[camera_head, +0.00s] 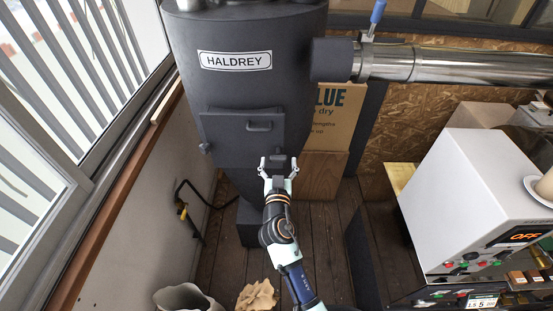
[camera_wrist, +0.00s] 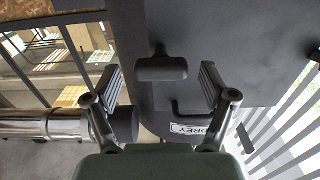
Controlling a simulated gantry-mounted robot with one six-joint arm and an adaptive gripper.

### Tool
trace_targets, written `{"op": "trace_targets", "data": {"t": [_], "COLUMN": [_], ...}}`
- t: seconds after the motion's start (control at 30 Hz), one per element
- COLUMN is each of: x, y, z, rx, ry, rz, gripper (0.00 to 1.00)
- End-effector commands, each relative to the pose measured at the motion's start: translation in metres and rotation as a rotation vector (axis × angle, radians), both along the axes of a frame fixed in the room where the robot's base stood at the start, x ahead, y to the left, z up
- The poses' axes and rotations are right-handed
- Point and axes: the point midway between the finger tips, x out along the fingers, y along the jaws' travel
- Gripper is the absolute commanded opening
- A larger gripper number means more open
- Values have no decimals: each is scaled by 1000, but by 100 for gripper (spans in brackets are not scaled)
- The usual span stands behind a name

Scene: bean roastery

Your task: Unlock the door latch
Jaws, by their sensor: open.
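The dark grey door (camera_head: 230,135) is set in the front of the tall dark body marked HALDREY. It looks closed. Its bar handle (camera_head: 263,126) is near the upper right of the door. A dark latch knob (camera_wrist: 162,68) with a short stem shows in the wrist view, at the door's edge. My gripper (camera_head: 278,164) is at the door's lower right corner. In the wrist view my gripper (camera_wrist: 160,80) is open, with one finger on each side of the knob and a gap to both. The latch is partly hidden by the gripper in the head view.
A steel pipe (camera_head: 440,64) with a blue-handled lever (camera_head: 377,14) runs right from the dark body. A white machine (camera_head: 470,200) stands at right. A window wall (camera_head: 50,160) is at left.

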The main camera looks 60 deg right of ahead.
Motion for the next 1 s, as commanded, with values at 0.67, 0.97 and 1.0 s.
{"op": "trace_targets", "data": {"t": [0.67,0.97,1.0], "x": [10,10,10], "y": [-19,-19,-19], "z": [-1,-1,-1], "rx": [1,-2,-4], "ry": [0,6,11], "rz": [1,1,1], "gripper": [45,23,23]}}
